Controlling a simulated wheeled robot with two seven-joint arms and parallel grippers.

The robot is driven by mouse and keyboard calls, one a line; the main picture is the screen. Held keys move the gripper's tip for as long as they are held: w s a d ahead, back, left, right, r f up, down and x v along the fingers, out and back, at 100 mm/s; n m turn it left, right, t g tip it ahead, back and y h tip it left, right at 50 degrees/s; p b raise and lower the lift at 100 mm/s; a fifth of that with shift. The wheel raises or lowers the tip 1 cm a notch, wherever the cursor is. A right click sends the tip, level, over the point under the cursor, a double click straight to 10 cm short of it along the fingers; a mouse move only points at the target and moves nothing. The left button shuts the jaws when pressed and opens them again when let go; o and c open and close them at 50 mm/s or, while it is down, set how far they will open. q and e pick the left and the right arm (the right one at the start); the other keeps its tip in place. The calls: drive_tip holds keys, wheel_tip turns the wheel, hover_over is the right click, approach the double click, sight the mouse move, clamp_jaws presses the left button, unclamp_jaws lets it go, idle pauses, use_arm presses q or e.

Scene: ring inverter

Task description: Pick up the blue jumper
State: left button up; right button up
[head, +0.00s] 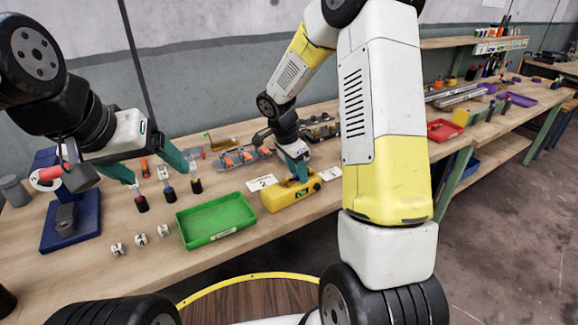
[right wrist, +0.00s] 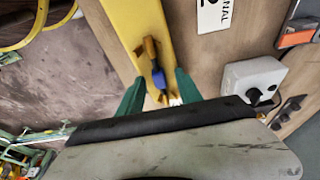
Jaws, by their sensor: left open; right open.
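The blue jumper (right wrist: 158,80) shows in the right wrist view, small, on the yellow block (right wrist: 135,20), with an orange-brown piece (right wrist: 151,48) just beyond it. My right gripper (right wrist: 160,77) is open, its green fingers on either side of the blue jumper; whether they touch it I cannot tell. In the head view my right gripper (head: 297,170) points down at the top of the yellow block (head: 277,200), and the jumper is too small or hidden there. My left gripper (head: 160,178) is open and empty, above several small coloured-tipped tools.
A green tray (head: 181,228) lies left of the yellow block. White number cards (head: 262,183) lie beside the block. A grey tray with orange parts (head: 240,157) stands behind. A blue stand (head: 72,235) is at the left. A white box with a black knob (right wrist: 253,78) is near the right gripper.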

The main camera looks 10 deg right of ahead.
drive_tip(key=shift+c, duration=0.2)
clamp_jaws()
drive_tip(key=shift+r, duration=0.1)
